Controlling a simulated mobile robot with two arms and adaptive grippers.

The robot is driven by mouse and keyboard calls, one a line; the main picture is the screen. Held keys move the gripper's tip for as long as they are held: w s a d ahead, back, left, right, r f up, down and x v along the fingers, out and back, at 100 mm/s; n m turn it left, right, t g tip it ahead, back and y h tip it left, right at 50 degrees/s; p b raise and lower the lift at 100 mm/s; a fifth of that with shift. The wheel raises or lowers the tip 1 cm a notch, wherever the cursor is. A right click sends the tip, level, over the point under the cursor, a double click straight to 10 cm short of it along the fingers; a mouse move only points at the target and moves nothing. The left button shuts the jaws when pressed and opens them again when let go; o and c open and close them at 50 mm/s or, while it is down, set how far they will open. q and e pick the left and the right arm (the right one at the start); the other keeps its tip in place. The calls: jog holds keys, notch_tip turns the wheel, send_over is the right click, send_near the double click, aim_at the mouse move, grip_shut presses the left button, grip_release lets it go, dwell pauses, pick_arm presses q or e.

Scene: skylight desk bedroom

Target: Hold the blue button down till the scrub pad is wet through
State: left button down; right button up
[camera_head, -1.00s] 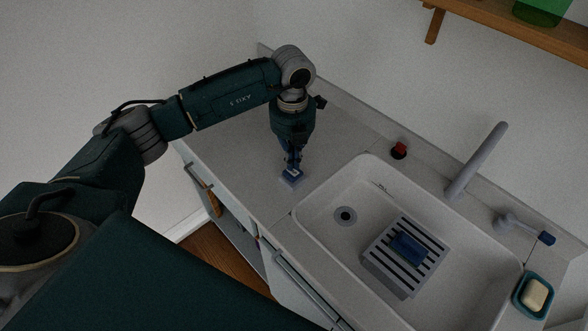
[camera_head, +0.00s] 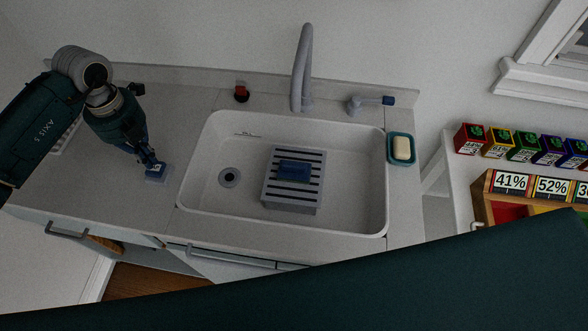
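My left gripper (camera_head: 153,166) points down at the counter left of the sink. Its fingers look close together, and its tips are at a small pale-blue and white piece (camera_head: 157,179) that looks like the blue button; the fingers hide part of it. I cannot tell if it is pressed down. The blue scrub pad (camera_head: 295,171) lies on a slatted grey rack (camera_head: 290,201) in the sink (camera_head: 345,207). I cannot tell how wet it is, and I see no clear water stream. My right gripper is out of view.
A grey tap (camera_head: 302,66) stands behind the sink, with a red knob (camera_head: 241,94) to its left and a blue-tipped lever (camera_head: 371,102) to its right. A soap dish (camera_head: 402,161) sits at the sink's right edge.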

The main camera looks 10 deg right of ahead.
pick_arm(q)
jog(key=shift+f+b, duration=0.75)
jog(key=shift+f, duration=0.35)
notch_tip(320, 180, up, 6)
jog(key=p, duration=0.3)
jog(key=shift+r+p, duration=0.1)
jog(key=shift+p, duration=0.25)
dwell(0.7)
